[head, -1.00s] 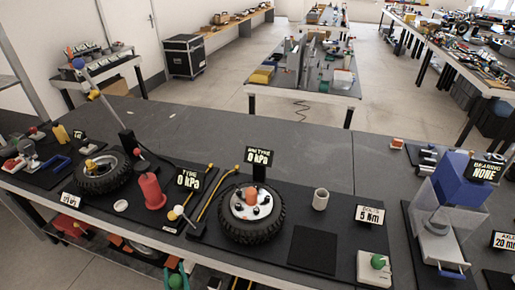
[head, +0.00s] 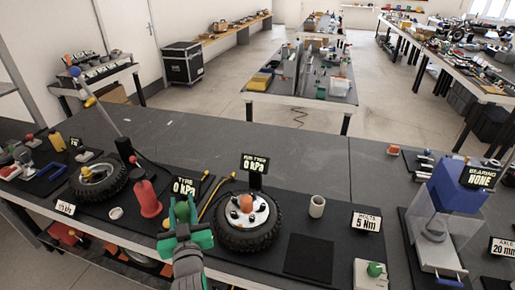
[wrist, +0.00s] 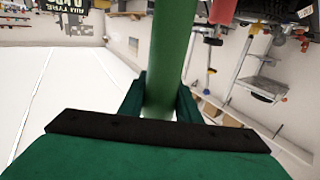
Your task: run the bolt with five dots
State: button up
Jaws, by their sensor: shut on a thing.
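My gripper (head: 184,238) is shut on a green tool (head: 182,212) and holds it up in front of the bench, left of the middle wheel. In the wrist view the held tool shows as a green shaft (wrist: 172,45) between the jaws; its far end is out of view. The wheel (head: 246,241) lies flat, with a white rim, an orange-red hub piece (head: 247,203) and several dark bolts around it. The dots on the bolts are too small to read, so I cannot tell which has five.
A sign reading 5 Nm (head: 366,221) stands right of the wheel, near a white cup (head: 317,206) and a green button box (head: 375,270).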

jog(key=w+d+r+m+h, duration=0.2)
jog(key=w+d+r, duration=0.3)
jog(key=d, duration=0.5)
jog(key=w+d+r+m+h, duration=0.1)
jog(key=w+d+r+h, duration=0.2)
jog(key=w+d+r, duration=0.2)
jog(key=d+r, duration=0.2)
jog(key=d, duration=0.2)
jog(key=shift+d+r+m+t+h, duration=0.35)
jog(key=shift+d+m+t+h, duration=0.05)
jog(key=shift+s+f, duration=0.15)
jog(key=shift+f, duration=3.15)
